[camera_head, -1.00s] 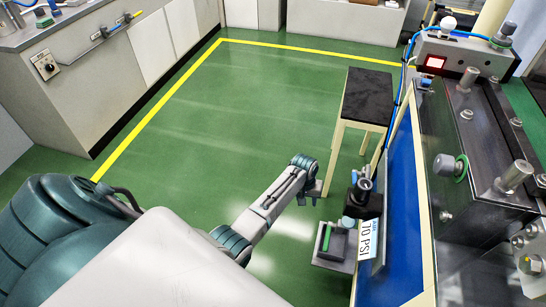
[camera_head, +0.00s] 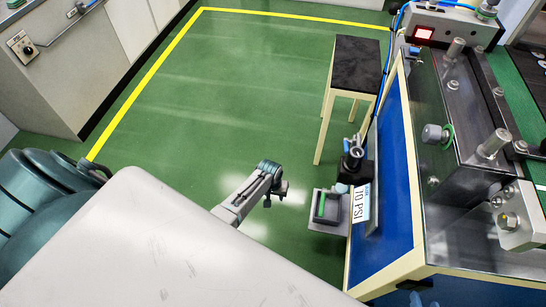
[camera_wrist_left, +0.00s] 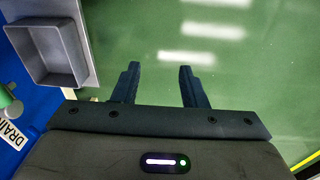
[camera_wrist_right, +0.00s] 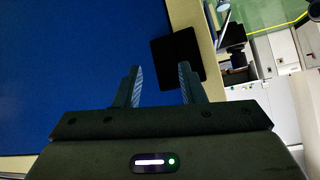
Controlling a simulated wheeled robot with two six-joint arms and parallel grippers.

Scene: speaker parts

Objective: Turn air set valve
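A black valve body (camera_head: 353,158) with a small knob on top sits on the blue side of the machine, above a white label reading 70 PSI (camera_head: 361,203). A grey tray (camera_head: 326,228) with a green strip is beside the label; a grey box-shaped tray (camera_wrist_left: 92,50) shows in the left wrist view, above a DRAIN label (camera_wrist_left: 12,140). My left gripper (camera_head: 275,195) is left of the tray, apart from it. Its fingers (camera_wrist_left: 160,82) are open and empty over green floor. My right gripper (camera_wrist_right: 162,85) is open and empty, beside a blue panel (camera_wrist_right: 70,60).
The machine (camera_head: 455,165) with metal posts fills the right side. A black-topped stool (camera_head: 357,66) stands behind the valve. Cabinets (camera_head: 70,60) line the left. Green floor (camera_head: 220,110) between is clear.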

